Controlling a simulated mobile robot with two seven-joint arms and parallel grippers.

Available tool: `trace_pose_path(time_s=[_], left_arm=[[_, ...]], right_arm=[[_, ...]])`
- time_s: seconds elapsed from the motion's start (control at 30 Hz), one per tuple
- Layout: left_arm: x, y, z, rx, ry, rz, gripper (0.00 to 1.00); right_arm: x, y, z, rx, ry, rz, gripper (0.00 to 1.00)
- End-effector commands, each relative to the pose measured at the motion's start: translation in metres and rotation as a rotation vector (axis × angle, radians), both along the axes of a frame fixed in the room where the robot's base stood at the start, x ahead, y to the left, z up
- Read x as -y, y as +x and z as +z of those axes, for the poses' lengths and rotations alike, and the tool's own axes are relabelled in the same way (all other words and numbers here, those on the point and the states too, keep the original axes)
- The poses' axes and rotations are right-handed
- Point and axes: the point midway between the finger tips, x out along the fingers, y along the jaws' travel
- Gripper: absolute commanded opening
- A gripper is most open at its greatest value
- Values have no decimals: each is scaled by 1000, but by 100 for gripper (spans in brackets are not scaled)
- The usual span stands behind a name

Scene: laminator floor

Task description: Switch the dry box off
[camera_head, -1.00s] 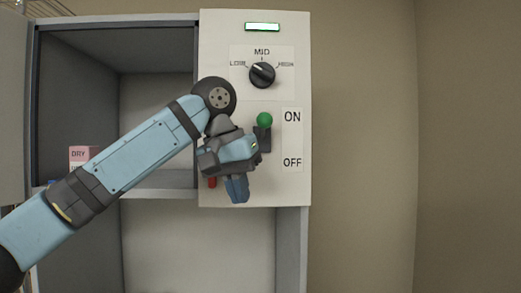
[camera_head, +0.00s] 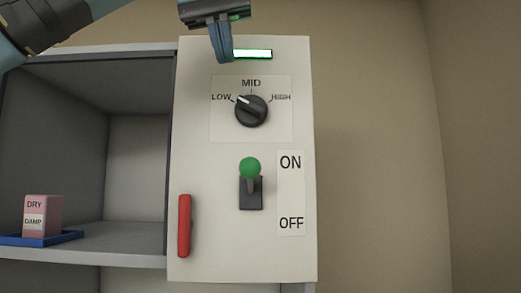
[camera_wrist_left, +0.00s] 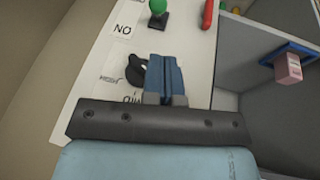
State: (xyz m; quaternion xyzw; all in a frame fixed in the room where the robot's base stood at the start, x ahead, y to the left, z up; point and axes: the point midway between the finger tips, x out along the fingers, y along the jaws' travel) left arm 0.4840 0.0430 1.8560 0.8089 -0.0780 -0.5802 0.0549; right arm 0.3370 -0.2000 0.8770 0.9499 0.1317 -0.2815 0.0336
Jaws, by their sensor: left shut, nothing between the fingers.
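The dry box's control panel (camera_head: 190,130) is a cream plate. Its toggle switch has a green ball knob (camera_head: 250,168) on a short lever over a dark base (camera_head: 251,196); the knob is up, level with the ON label (camera_head: 290,162), above OFF (camera_head: 291,223). The indicator (camera_head: 253,54) at the panel top is lit whitish-green. My left gripper (camera_head: 223,50) is shut and empty, its blue fingers beside the indicator, well above the switch. In the left wrist view, the shut fingers (camera_wrist_left: 164,70) are beside the dial, and the green knob (camera_wrist_left: 158,6) is at the top edge. My right gripper is not in view.
A black dial (camera_head: 251,111) points toward LOW, between indicator and switch. A red handle (camera_head: 184,226) stands upright at the panel's lower left. Left is an open compartment with a pink DRY/DAMP block (camera_head: 42,215) on a blue tray (camera_head: 70,236). Bare wall is at right.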

Motion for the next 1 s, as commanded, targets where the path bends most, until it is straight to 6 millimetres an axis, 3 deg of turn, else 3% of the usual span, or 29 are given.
trace_pose_path(time_s=[0.57, 0.83, 1.0], left_arm=[[1, 1, -5, 0, 0, 0, 0], [10, 16, -50, -3, 0, -3, 0], [16, 27, -81, 1, 1, 1, 0]], right_arm=[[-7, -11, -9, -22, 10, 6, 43], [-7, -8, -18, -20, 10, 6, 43], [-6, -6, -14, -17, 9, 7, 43]])
